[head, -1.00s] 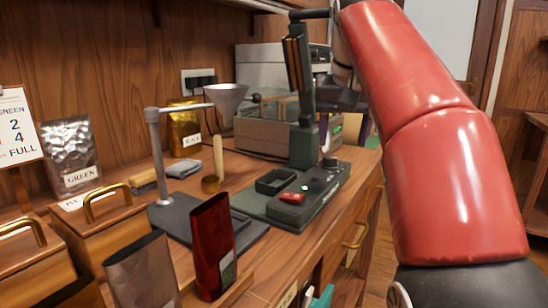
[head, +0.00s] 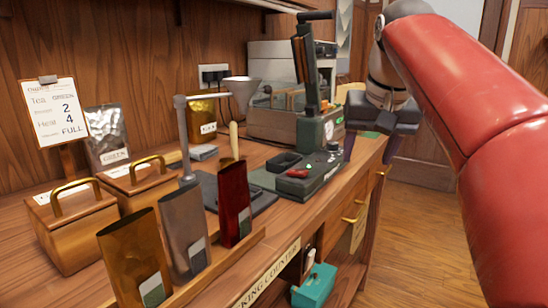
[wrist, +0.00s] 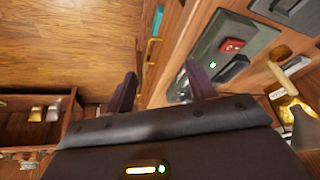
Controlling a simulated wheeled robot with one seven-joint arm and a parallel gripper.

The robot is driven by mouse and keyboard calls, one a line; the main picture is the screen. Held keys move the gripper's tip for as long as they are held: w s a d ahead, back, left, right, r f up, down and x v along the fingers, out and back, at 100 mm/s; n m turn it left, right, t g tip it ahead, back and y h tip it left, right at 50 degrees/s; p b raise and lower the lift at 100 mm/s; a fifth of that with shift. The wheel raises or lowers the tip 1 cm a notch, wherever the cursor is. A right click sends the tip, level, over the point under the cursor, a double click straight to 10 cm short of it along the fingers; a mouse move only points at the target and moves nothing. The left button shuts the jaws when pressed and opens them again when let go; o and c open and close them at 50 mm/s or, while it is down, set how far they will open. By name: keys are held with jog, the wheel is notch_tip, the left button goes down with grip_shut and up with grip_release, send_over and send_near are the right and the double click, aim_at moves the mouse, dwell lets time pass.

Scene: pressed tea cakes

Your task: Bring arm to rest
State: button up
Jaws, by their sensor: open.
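My red arm reaches in from the right in the head view, and my gripper (head: 367,148) hangs at its end, beside the front edge of the counter (head: 150,205). In the wrist view my gripper (wrist: 160,88) shows two dark fingers spread apart with nothing between them. The gripper is open and empty, with the counter's drawer front and the wooden floor beyond the fingers. The press machine (head: 312,130) stands on the counter to the left of the gripper, apart from it.
Three pouches, gold (head: 135,258), grey (head: 186,232) and red (head: 234,203), stand along the counter's front. Two lidded wooden boxes (head: 72,232) are behind them. An order sign (head: 55,110) stands at left. A teal box (head: 314,287) is below the counter. Open floor (head: 420,240) lies at right.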

jog(key=s+f, duration=1)
jog(key=f, duration=0.3)
jog(key=s+a+f+n+t, duration=0.1)
jog(key=s+f, duration=0.8)
jog(key=f, duration=0.5)
jog(key=shift+s, duration=0.4)
